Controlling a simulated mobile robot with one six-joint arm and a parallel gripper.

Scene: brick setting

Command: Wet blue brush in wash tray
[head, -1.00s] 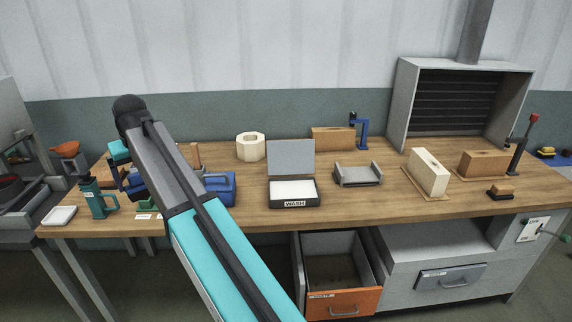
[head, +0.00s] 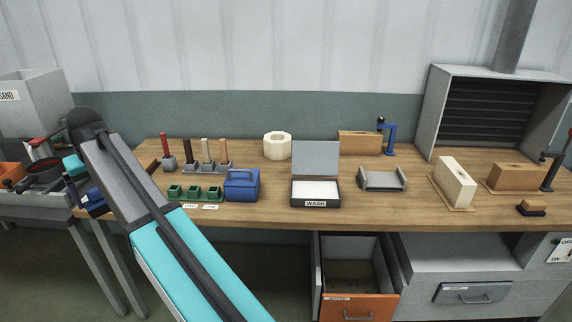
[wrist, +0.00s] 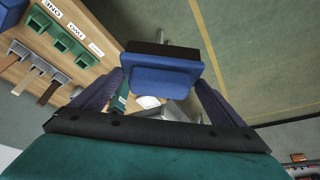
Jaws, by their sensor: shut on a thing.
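The wash tray (head: 333,204) stands near the middle of the bench's front edge in the head view. It is a dark shallow box labelled WASH with a white inside, and its grey lid (head: 316,158) stands up at the back. My gripper (wrist: 160,84) is shut on the blue brush (wrist: 162,76), a blue block with a dark strip along its far side, held between both fingers in the wrist view. In the head view my gripper (head: 93,197) is at the bench's left end, well left of the wash tray, largely hidden by my arm.
A blue box with a handle (head: 242,187) stands close left of the tray, with green cups (head: 190,193) and upright handled tools (head: 208,155) further left. A grey holder (head: 382,180) stands to the right. An orange drawer (head: 358,307) is open below.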

